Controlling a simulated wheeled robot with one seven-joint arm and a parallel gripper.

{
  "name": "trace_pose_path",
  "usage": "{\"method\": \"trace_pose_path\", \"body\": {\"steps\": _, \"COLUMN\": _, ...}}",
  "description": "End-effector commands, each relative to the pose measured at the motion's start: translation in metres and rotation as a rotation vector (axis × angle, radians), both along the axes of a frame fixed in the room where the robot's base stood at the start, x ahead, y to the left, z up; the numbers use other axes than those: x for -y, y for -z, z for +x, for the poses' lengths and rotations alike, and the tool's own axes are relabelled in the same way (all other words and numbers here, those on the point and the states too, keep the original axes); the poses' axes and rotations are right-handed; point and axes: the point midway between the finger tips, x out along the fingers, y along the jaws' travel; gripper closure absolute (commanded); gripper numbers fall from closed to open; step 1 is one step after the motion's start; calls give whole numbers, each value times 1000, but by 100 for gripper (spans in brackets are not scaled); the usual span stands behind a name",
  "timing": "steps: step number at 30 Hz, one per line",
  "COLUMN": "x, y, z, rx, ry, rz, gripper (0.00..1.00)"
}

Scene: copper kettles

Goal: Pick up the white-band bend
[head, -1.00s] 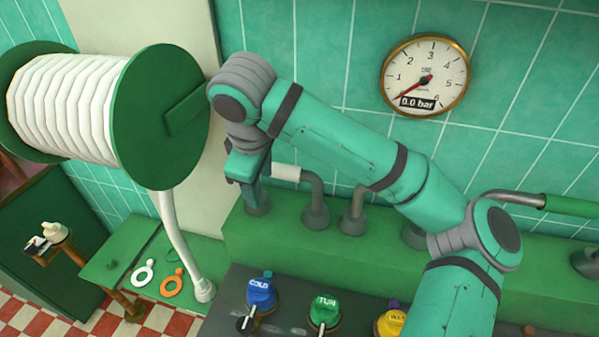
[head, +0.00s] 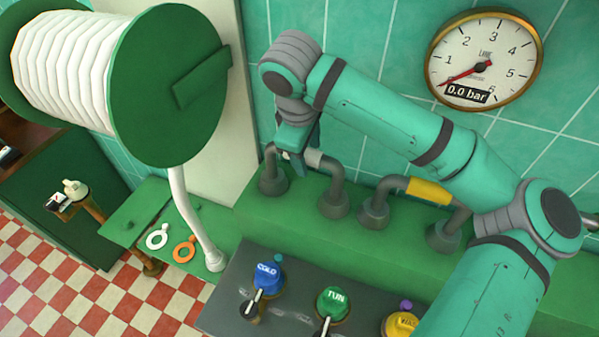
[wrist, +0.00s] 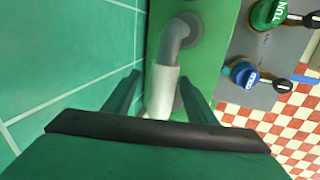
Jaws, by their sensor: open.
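The white-band bend (head: 332,188) is a grey arched pipe with a white sleeve, standing on the green ledge (head: 400,230) against the tiled wall. In the head view my gripper (head: 293,155) is over its left part and hides some of the white band. In the wrist view the bend's white band (wrist: 163,92) lies between the two spread fingers of my gripper (wrist: 160,95), with clear gaps at both sides. The gripper is open. Whether the fingertips reach down beside the pipe is hard to tell.
A yellow-band bend (head: 428,190) stands to the right on the ledge. Below is a dark panel with a blue COLD knob (head: 267,275), a green TUN knob (head: 333,302) and a yellow knob (head: 400,325). A large hose reel (head: 170,85) is at left, a gauge (head: 484,62) above.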

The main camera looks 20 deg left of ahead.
Motion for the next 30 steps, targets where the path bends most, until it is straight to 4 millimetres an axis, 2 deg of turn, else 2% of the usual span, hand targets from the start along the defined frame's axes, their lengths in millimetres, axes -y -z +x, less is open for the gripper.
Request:
{"method": "trace_pose_path", "body": {"steps": 9, "x": -15, "y": 40, "z": 4, "rx": -1, "ry": -22, "rz": 0, "gripper": 49}}
{"method": "trace_pose_path", "body": {"steps": 19, "x": -17, "y": 46, "z": 6, "rx": 0, "ry": -25, "rz": 0, "gripper": 49}}
{"method": "trace_pose_path", "body": {"steps": 24, "x": -14, "y": 46, "z": 7, "rx": 0, "ry": -20, "rz": -1, "gripper": 89}}
{"method": "trace_pose_path", "body": {"steps": 30, "x": -8, "y": 46, "z": 9, "rx": 1, "ry": -8, "rz": -1, "gripper": 90}}
